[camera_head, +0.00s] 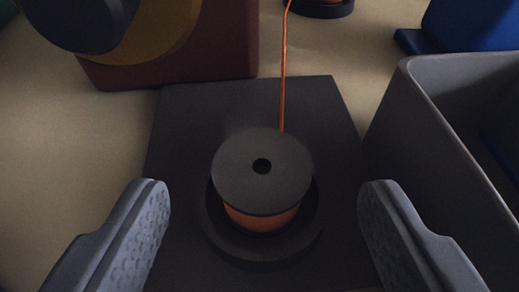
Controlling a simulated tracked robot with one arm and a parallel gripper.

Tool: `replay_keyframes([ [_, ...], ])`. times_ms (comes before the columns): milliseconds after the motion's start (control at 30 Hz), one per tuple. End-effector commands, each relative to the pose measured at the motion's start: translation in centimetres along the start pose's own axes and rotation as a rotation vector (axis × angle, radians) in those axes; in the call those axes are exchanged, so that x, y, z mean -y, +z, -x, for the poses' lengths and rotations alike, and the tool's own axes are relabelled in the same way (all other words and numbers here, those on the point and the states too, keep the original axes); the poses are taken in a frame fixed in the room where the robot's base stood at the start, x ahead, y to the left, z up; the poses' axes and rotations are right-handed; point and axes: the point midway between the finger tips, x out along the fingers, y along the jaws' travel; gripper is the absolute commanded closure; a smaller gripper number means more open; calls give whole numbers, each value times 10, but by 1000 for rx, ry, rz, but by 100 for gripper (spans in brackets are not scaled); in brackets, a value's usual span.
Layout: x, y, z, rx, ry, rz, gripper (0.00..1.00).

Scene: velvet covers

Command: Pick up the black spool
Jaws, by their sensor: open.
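The black spool (240,183) stands upright, with a dark round top flange, a small centre hole and orange thread wound around its core. It sits in a dark round dish or base ring (262,252) on a dark square plate (190,120). An orange strand (284,70) runs from behind the spool toward the top of the view. My gripper (263,186) is open, with one grey textured finger on each side of the spool. Visible gaps separate both fingers from the spool, and nothing is between them touching their pads.
A grey open bin (405,110) stands close at the right. A reddish-brown block (215,50) with dark and yellow round parts is at the back left. Another dark round base (322,8) is at the top, and a blue object (465,28) at the top right. Beige surface is bare at left.

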Motion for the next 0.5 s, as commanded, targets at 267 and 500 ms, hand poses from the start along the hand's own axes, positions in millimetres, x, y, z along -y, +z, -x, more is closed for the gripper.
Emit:
replay_keyframes([
  [267, 1, 3, -29, 0, -2, 1, 37],
  [500, 0, 2, -29, 0, 0, 1, 48],
])
